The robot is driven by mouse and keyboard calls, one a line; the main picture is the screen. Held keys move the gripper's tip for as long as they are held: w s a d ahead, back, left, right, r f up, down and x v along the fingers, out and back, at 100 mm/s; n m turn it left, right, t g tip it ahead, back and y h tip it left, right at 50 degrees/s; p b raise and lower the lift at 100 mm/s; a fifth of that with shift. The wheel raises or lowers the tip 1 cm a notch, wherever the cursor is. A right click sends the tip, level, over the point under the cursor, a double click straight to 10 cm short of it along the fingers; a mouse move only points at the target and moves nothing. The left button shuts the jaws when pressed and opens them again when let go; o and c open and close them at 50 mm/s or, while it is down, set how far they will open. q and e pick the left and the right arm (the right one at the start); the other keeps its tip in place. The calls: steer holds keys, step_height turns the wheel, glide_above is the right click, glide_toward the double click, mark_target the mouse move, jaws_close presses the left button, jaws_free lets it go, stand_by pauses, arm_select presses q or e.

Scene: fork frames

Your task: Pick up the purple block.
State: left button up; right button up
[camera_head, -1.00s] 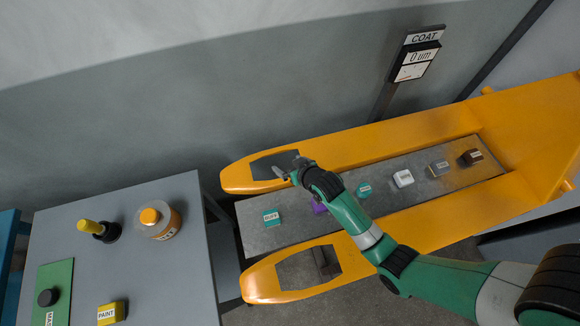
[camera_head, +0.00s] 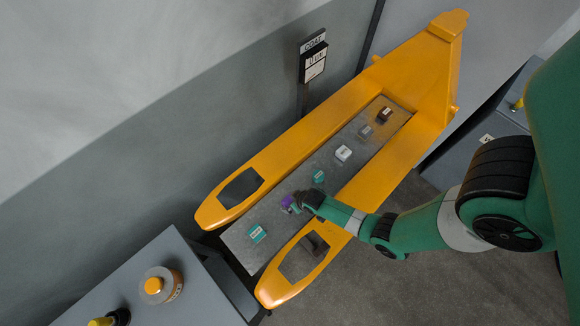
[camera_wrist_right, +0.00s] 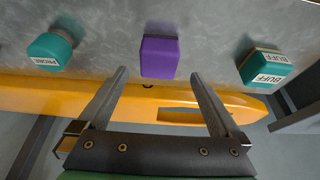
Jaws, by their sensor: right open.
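The purple block (camera_wrist_right: 159,57) stands on the grey slab (camera_head: 239,239) between the yellow forks. In the head view the purple block (camera_head: 287,201) is partly hidden by my right gripper (camera_head: 293,204). In the right wrist view my right gripper (camera_wrist_right: 158,82) is open, its two fingers pointing toward the purple block. The block lies just past the fingertips, roughly centred between them, and nothing is held. My left gripper is not in view.
A white block (camera_head: 343,153), a grey block (camera_head: 366,131) and a dark block (camera_head: 384,114) stand farther along. The yellow fork (camera_head: 290,150) edges the slab.

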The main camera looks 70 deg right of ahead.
mark_target(290, 201)
steer(key=b+x, duration=0.3)
steer(key=x, duration=0.2)
steer(key=shift+w+d+f, duration=0.1)
steer(key=shift+d+f, duration=0.1)
steer(key=shift+f, duration=0.2)
steer(key=shift+r, duration=0.1)
steer(key=c, duration=1.4)
steer(key=shift+c, duration=0.2)
steer(key=shift+r+p, duration=0.5)
steer(key=shift+r, duration=0.05)
steer(key=r, duration=0.1)
steer(key=r+p, duration=0.2)
steer(key=shift+s+r, duration=0.1)
steer(key=shift+s, duration=0.15)
steer(key=s+r+p, duration=0.1)
steer(key=s+r, duration=0.2)
steer(key=s, duration=0.1)
steer(key=s+r+p, duration=0.1)
steer(key=s+r, duration=0.1)
steer(key=s, duration=0.3)
steer(key=s+r+p, duration=0.2)
steer(key=s+r, duration=0.1)
steer(key=s, duration=0.1)
steer(key=shift+s+r, duration=0.3)
steer(key=shift+r, duration=0.05)
